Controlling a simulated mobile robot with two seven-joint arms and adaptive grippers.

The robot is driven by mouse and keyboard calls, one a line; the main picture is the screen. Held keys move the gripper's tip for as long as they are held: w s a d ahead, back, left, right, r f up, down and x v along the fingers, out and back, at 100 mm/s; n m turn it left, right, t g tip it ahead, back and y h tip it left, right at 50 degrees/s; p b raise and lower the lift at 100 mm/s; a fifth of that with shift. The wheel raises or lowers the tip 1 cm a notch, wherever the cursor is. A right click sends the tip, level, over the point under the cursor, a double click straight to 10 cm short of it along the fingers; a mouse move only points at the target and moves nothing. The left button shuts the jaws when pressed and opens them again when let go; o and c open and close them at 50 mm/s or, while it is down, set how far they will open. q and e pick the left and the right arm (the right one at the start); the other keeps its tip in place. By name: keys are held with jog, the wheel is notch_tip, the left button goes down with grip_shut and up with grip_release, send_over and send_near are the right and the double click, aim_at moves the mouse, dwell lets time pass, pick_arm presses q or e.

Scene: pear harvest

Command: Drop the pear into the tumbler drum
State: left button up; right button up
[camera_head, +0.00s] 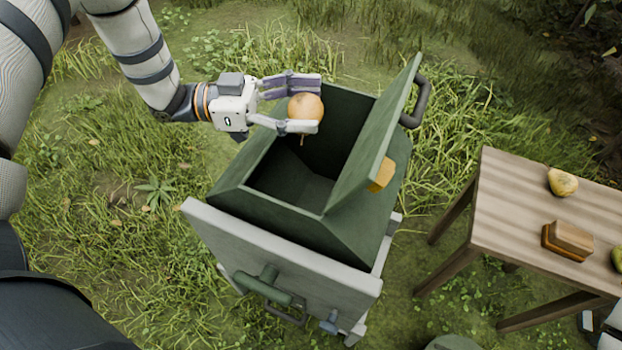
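An orange-brown pear (305,107) is between the fingers of my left gripper (303,105), with its stem pointing down. The gripper is closed around it and holds it above the far left part of the opening of the green tumbler drum (240,203). The drum's lid (372,140) stands open on the right, and the visible inside of the drum looks dark and empty. A small part of my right gripper (598,325) shows at the lower right edge; its fingers cannot be made out.
A wooden table (495,205) stands at the right. On it are a yellow pear (562,183), a brown wooden brush-like block (568,240) and a green fruit (617,259) at the picture's edge. The drum's grey frame (280,262) has a green crank (262,284) in front. Grass surrounds everything.

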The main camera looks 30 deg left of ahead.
pick_arm(q)
jog(key=shift+o, duration=0.9)
jog(key=v, duration=1.2)
